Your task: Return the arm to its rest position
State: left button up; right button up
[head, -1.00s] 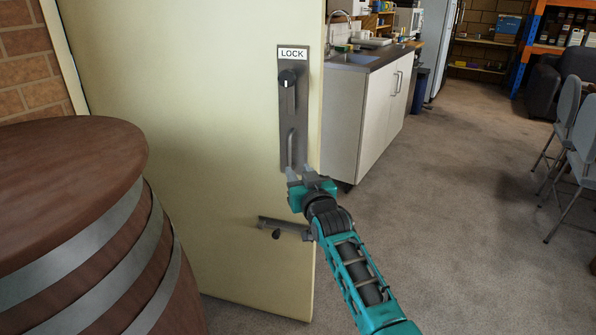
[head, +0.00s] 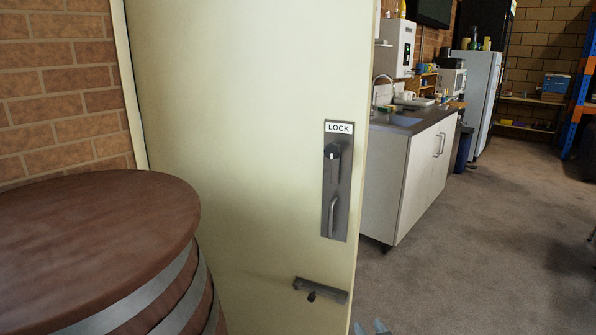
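Only the two fingertips of my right gripper (head: 369,328) show, at the bottom edge of the head view. They are apart with nothing seen between them, so the gripper looks open and empty. The rest of that arm is out of view. The tips are below and to the right of the cream door (head: 240,140) in the picture, clear of its pull handle (head: 333,217). The handle sits on a grey plate marked LOCK, under a dark knob (head: 332,151). My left gripper is not in view.
The door stands open, with a low latch bar (head: 320,290) near its bottom. A wooden barrel (head: 95,235) is close at left. A sink cabinet (head: 410,175) stands behind the door's edge. Carpet (head: 490,250) is clear at right.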

pick_arm(q)
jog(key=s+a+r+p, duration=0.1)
jog(key=p, duration=0.1)
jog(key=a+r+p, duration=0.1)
jog(key=p, duration=0.1)
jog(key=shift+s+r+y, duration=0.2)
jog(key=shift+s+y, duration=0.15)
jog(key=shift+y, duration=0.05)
pick_arm(e)
jog(key=s+d+f+n+g, duration=0.1)
jog(key=s+g, duration=0.3)
jog(key=s, duration=2)
jog(key=shift+d+f, duration=0.35)
jog(key=shift+f, duration=0.2)
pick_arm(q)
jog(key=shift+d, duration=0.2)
